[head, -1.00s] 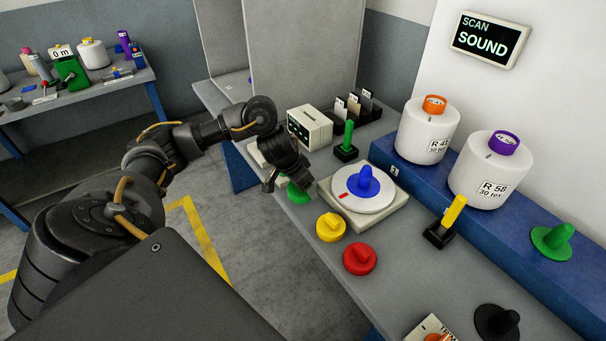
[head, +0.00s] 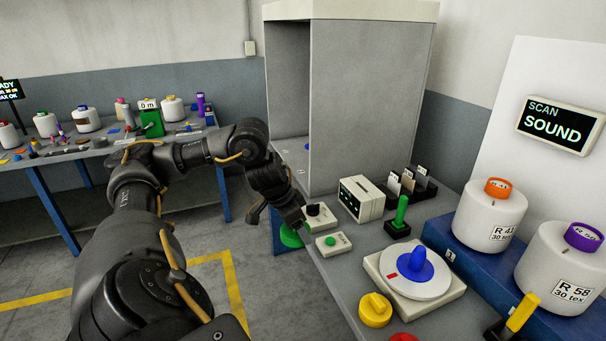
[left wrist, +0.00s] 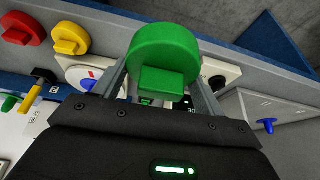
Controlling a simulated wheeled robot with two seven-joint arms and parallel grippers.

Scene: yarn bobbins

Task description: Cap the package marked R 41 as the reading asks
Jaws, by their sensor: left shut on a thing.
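The package marked R 41 (head: 490,216), a white bobbin with an orange ring on top, stands upright on the blue shelf at the right; its label is small. My left gripper (head: 277,218) is shut on a green cap (head: 291,236) at the table's left edge. The cap also shows large between the fingers in the left wrist view (left wrist: 165,50). A yellow cap (head: 375,310) and a red cap (head: 403,338) lie in front. The display (head: 558,125) reads SCAN SOUND. My right gripper is not in view.
The R 58 package (head: 562,270) stands beside R 41. A grey booth (head: 370,95) rises at the back. A green-button box (head: 333,243), a black-knob box (head: 319,217) and a cream box (head: 361,198) stand near my left gripper. Another table (head: 75,155) is at the left.

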